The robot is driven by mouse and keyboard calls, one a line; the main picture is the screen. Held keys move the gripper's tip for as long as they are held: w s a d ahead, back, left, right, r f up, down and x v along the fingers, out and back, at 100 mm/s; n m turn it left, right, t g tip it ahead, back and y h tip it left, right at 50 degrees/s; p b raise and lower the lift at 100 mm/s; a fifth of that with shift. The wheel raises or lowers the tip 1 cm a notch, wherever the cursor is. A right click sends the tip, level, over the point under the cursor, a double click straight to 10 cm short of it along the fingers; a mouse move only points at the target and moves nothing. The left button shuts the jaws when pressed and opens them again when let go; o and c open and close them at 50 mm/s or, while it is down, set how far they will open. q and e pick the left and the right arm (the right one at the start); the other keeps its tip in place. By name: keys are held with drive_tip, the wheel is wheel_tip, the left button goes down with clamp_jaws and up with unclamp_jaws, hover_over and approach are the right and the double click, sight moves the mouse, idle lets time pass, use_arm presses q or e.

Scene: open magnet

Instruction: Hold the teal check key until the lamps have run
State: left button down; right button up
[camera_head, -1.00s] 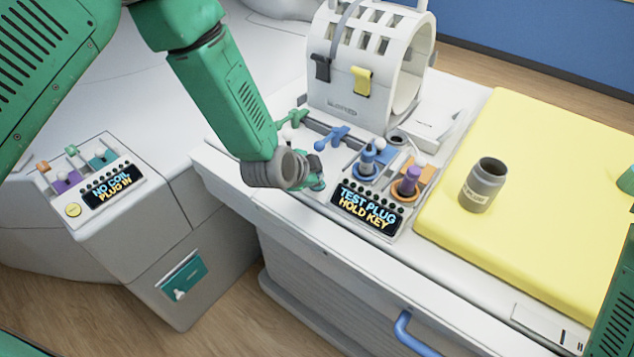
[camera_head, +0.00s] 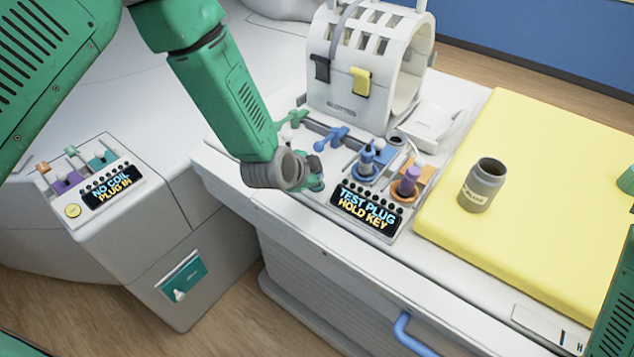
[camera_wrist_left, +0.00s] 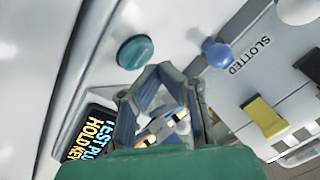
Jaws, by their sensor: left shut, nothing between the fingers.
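The teal check key (camera_wrist_left: 135,52) is a round knob on the white deck, just beyond and left of my fingertips in the left wrist view. In the head view only a teal edge (camera_head: 318,185) shows beside my left gripper (camera_head: 312,174), which hides the rest. My left gripper also shows in the left wrist view (camera_wrist_left: 160,72); its fingers are together and empty. I cannot tell whether they touch the key. The display (camera_head: 366,209) reads "TEST PLUG HOLD KEY". The row of small lamps (camera_head: 370,199) above it looks dark. My right gripper is out of view.
The white slotted coil (camera_head: 345,95) is at the back. A grey jar (camera_head: 482,186) stands on the yellow pad (camera_head: 545,200). A second console (camera_head: 105,197) reads "NO COIL PLUG IN".

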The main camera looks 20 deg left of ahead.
use_arm(q)
drive_tip(key=shift+f, duration=0.35)
drive_tip(key=shift+f+b, duration=0.45)
idle(0.5)
drive_tip(key=shift+r, duration=0.15)
idle(3.9)
drive_tip(key=shift+r+p, duration=0.7)
drive_tip(key=shift+r, duration=0.05)
wheel_tip(320, 180, up, 5)
drive_tip(key=p, duration=0.4)
idle(0.3)
